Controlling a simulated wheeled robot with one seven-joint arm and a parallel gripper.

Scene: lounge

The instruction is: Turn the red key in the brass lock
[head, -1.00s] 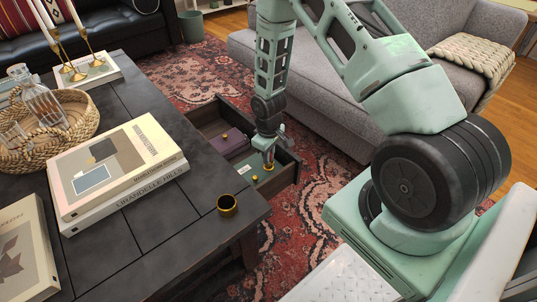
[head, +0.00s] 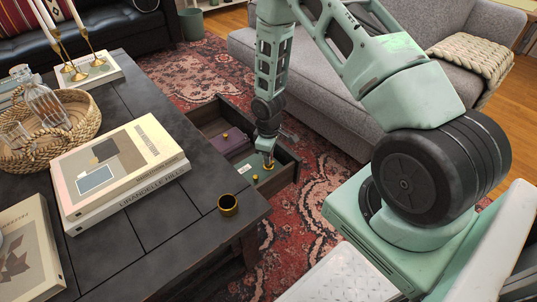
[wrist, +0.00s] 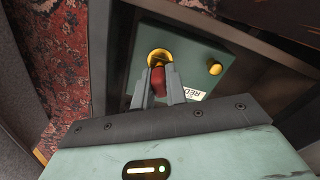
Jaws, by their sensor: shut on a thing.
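The brass lock (wrist: 159,56) is a round gold ring on the lid of a dark green box (wrist: 190,48) with a white label reading "RED". The red key (wrist: 158,82) stands at the lock, its head between my fingers. My gripper (wrist: 157,88) is shut on the red key, one finger on either side. In the head view my gripper (head: 268,160) points down at the green box (head: 243,172) in the open drawer. The key is too small or hidden to make out there, and how deep it sits in the lock is hidden.
The open drawer's front wall (head: 284,175) stands close to my gripper. A purple box (head: 232,141) lies farther back in the drawer. A grey sofa (head: 330,115) is behind.

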